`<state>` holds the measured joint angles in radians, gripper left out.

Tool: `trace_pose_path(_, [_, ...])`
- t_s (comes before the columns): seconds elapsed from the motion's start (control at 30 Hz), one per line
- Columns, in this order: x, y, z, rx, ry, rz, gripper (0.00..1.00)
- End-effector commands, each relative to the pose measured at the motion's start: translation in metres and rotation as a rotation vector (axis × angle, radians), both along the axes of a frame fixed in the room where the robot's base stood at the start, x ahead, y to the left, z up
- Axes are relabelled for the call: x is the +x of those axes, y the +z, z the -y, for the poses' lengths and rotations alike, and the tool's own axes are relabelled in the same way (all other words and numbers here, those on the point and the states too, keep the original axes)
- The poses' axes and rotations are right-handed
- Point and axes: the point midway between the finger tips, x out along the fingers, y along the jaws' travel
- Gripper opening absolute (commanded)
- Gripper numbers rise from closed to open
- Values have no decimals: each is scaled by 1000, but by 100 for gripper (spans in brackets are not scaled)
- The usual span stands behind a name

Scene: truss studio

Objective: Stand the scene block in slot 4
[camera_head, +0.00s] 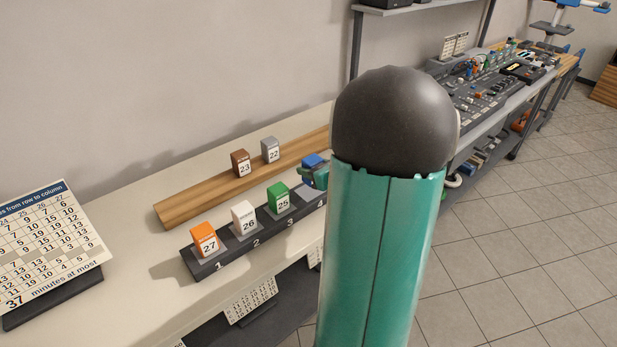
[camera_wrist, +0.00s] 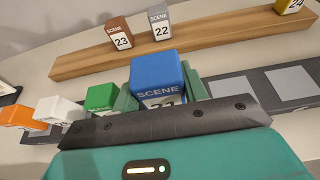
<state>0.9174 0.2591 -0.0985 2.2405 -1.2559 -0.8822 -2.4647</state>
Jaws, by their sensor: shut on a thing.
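My gripper (camera_head: 318,176) is shut on a blue scene block (camera_head: 311,161), mostly hidden by my arm in the head view. In the wrist view the blue block (camera_wrist: 156,76) stands upright between the green fingers (camera_wrist: 160,90); its number is partly hidden. The dark slotted rack (camera_head: 233,262) has numbers along its front. Slot 4's grey pad (camera_head: 306,190) looks bare in the head view, with the block above or behind it; I cannot tell the gap. An orange block 27 (camera_head: 204,238) stands in slot 1, a white block 26 (camera_head: 243,216) in slot 2, and a green block 25 (camera_head: 278,197) in slot 3.
Brown block 23 (camera_head: 241,163) and grey block 22 (camera_head: 270,150) stand on a wooden ledge (camera_head: 190,205) behind the rack. A yellow block 24 (camera_wrist: 291,5) stands farther right. Bare pads (camera_wrist: 230,87) show right of my gripper. A number board (camera_head: 50,245) stands at left.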

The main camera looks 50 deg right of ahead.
Motion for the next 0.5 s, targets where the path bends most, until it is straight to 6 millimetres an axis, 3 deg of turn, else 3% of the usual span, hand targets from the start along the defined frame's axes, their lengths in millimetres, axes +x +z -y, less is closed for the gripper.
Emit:
trace_pose_path(0.27, [19,-23,9,1,1,0,19])
trace_pose_path(0.5, [19,-53,9,2,-2,-1,19])
